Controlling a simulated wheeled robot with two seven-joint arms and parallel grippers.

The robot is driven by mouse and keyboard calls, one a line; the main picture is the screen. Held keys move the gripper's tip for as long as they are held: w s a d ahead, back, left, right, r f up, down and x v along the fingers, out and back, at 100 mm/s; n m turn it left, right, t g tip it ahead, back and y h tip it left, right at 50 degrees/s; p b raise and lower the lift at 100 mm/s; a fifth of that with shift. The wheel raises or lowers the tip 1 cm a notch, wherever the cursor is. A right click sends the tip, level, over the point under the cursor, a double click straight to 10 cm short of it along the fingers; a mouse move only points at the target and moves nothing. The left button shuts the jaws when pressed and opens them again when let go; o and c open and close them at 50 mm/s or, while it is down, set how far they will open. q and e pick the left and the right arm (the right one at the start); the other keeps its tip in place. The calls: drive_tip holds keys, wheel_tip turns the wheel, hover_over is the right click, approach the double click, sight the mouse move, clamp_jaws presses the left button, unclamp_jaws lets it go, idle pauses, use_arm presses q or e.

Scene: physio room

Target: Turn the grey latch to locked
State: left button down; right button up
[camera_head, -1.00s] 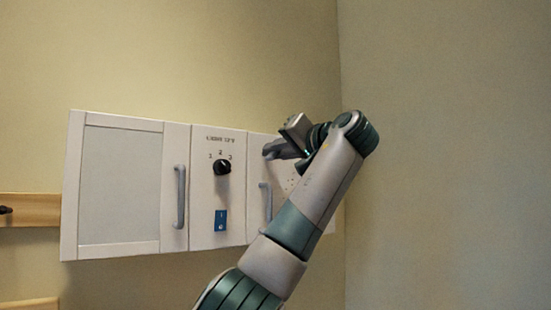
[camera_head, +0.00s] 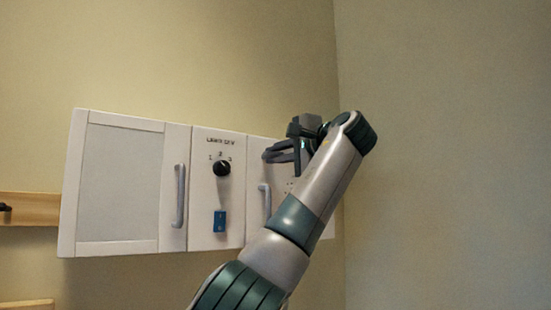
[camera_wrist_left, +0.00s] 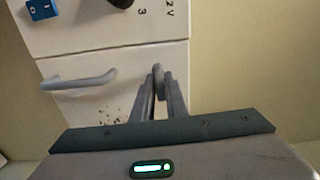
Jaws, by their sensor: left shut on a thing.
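The grey latch (camera_wrist_left: 157,69) is at the upper part of the right-hand cabinet door (camera_wrist_left: 90,98), near its edge with the middle panel. My left gripper (camera_head: 268,155) is shut on the latch. In the left wrist view its two fingers (camera_wrist_left: 160,88) stand on either side of the latch. In the head view the fingers hide most or all of the latch, so its angle cannot be read well there. My right gripper is not in view.
The white wall cabinet has a left door (camera_head: 120,185) with a grey handle (camera_head: 179,196), and a middle panel with a black knob (camera_head: 221,168) and a blue switch (camera_head: 220,221). A second grey handle (camera_head: 265,200) is close below my fingers. A side wall (camera_head: 450,160) stands to the right.

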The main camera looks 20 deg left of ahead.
use_arm(q)
drive_tip(key=shift+m, duration=0.4)
drive_tip(key=c, duration=1.8)
unclamp_jaws()
drive_tip(key=shift+d, duration=0.1)
drive_tip(key=b+v, duration=0.6)
drive_tip(key=v, duration=1.1)
drive_tip(key=shift+s+d+f, duration=0.1)
drive_tip(key=shift+d, duration=0.1)
